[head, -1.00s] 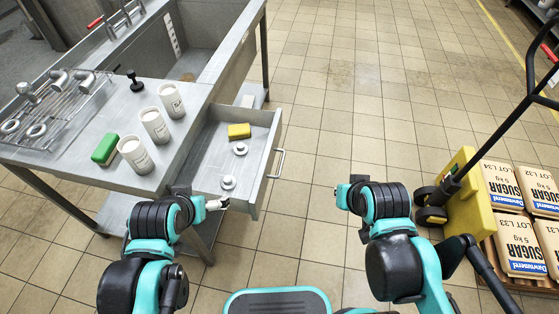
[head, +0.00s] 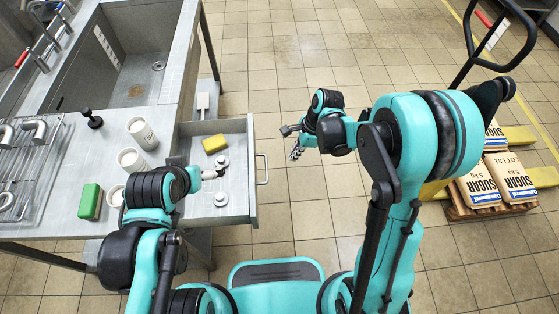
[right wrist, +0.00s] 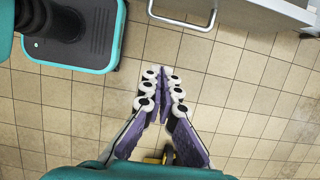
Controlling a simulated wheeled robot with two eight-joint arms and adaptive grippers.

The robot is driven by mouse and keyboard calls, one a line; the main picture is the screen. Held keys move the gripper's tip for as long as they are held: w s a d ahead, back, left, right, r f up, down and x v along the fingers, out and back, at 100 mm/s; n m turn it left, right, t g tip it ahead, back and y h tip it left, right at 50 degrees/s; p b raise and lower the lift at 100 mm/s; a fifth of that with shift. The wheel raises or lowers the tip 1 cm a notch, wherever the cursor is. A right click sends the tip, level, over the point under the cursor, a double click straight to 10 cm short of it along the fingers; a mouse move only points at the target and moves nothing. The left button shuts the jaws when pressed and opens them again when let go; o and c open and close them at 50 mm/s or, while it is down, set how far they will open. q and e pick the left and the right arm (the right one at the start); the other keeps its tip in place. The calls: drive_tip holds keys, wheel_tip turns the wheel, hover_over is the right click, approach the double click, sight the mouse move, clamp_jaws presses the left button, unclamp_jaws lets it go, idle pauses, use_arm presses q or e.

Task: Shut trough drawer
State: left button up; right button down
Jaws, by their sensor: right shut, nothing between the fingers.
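The grey trough drawer (head: 236,190) is pulled out to the right from under the sink table. It holds a yellow sponge (head: 214,143) and several pale round parts. Its bar handle (head: 262,169) is on the outer front panel, and shows at the top of the right wrist view (right wrist: 183,20). My right gripper (head: 295,152) is shut and empty, to the right of the handle and apart from it. Its fingertips (right wrist: 163,78) meet in the right wrist view. My left gripper (head: 215,173) appears over the drawer's inner part; its fingers are too small to read.
The sink table (head: 60,205) carries white cups (head: 142,133), a green sponge (head: 90,201) and a wire rack (head: 25,165). Sugar sacks (head: 479,185) on a pallet stand at the right beside a trolley.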

use_arm(q)
wheel_tip(320, 180, down, 5)
drive_tip(key=b, duration=0.5)
use_arm(e)
drive_tip(key=a+f, duration=0.6)
drive_tip(key=f, duration=0.4)
drive_tip(key=shift+a, duration=0.35)
drive_tip(key=shift+a, duration=0.1)
